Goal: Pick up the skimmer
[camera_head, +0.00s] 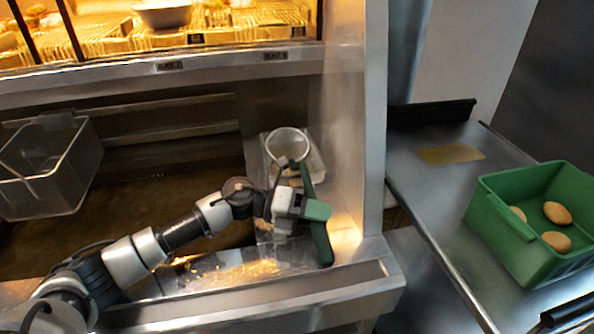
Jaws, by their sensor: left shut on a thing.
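The skimmer has a round, pale head (288,144) at the back and a long green handle (321,243) that slants down toward the front. It is over the right end of the fryer, beside the metal side wall. My left gripper (309,206) comes in from the left and is shut on the skimmer's handle around its middle. The gripper covers part of the handle. I cannot tell whether the head is resting on anything. My right gripper is not in view.
A clear-sided basket (48,172) is at the left over the dark fryer well. A metal post (345,120) stands right of the skimmer. A green bin (515,244) with several brown, rounded items sits on the steel counter (425,205) at right. A lit food display is behind.

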